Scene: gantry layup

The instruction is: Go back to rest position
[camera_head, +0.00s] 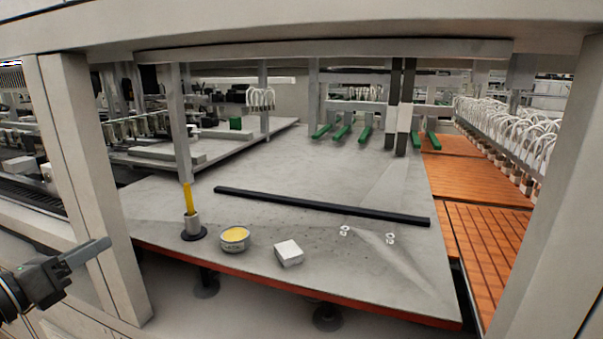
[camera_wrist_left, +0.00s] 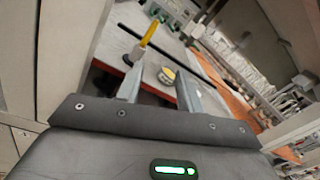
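My left gripper (camera_head: 98,246) is at the lower left of the head view, outside the frame post and away from the worktable (camera_head: 300,165). In the left wrist view, its two fingers (camera_wrist_left: 160,88) stand apart with nothing between them, so it is open and empty. The table behind shows past the fingers. My right gripper is not in view.
A pale post (camera_head: 85,180) stands beside my left gripper; another is at right. On the table are a yellow-handled tool in a metal holder (camera_head: 192,222), a tin with yellow contents (camera_head: 235,239), a white block (camera_head: 288,252) and a long black bar (camera_head: 320,206).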

